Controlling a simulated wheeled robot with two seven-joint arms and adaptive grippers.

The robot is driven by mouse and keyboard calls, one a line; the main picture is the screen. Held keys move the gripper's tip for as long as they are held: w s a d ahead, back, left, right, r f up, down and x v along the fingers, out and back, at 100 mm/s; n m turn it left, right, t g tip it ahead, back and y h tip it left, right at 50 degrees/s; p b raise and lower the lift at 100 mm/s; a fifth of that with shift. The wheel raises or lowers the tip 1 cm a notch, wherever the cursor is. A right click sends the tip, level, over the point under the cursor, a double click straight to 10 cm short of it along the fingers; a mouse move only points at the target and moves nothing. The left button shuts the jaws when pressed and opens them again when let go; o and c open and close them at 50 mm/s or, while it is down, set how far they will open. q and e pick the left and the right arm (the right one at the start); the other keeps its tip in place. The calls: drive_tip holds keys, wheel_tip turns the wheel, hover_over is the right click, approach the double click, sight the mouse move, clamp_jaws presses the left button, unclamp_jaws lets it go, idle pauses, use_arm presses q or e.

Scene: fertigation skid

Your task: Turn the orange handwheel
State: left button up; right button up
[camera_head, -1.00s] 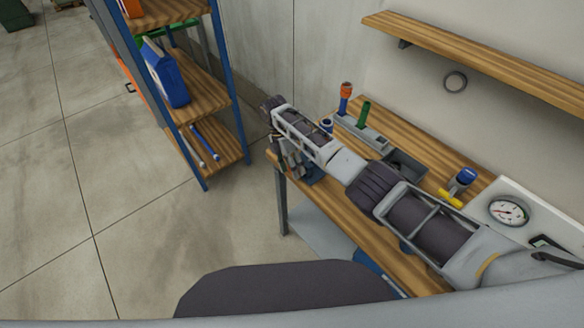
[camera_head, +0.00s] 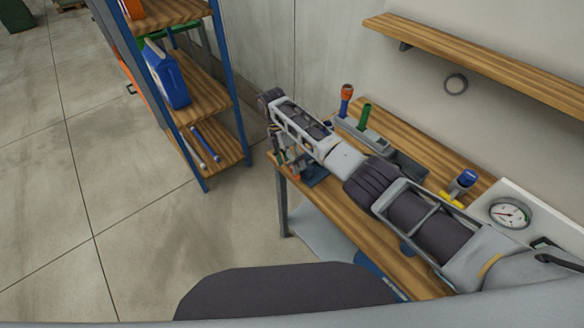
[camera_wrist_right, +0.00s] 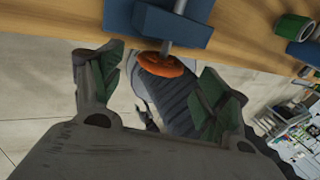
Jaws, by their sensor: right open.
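The orange handwheel (camera_wrist_right: 168,66) shows in the right wrist view, on a metal stem below a blue block (camera_wrist_right: 160,22) at the bench edge. My right gripper (camera_wrist_right: 157,78) is open, with its green-padded fingers on either side of the wheel. Gaps show between the wheel and both fingers; I cannot tell the exact depth. In the head view my right gripper (camera_head: 281,150) is at the bench's near left end, beside the blue block (camera_head: 315,175). My arm hides most of the handwheel there. My left gripper is not in view.
The wooden bench (camera_head: 345,219) carries a grey tray (camera_head: 406,164), a blue-and-yellow valve (camera_head: 464,183) and a pressure gauge (camera_head: 510,213). A blue-framed shelf (camera_head: 205,95) stands to the left. A wooden wall shelf (camera_head: 480,62) hangs above. The floor in front is clear.

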drive_tip(key=v, duration=0.9)
drive_tip(key=shift+r, duration=0.15)
idle(0.4)
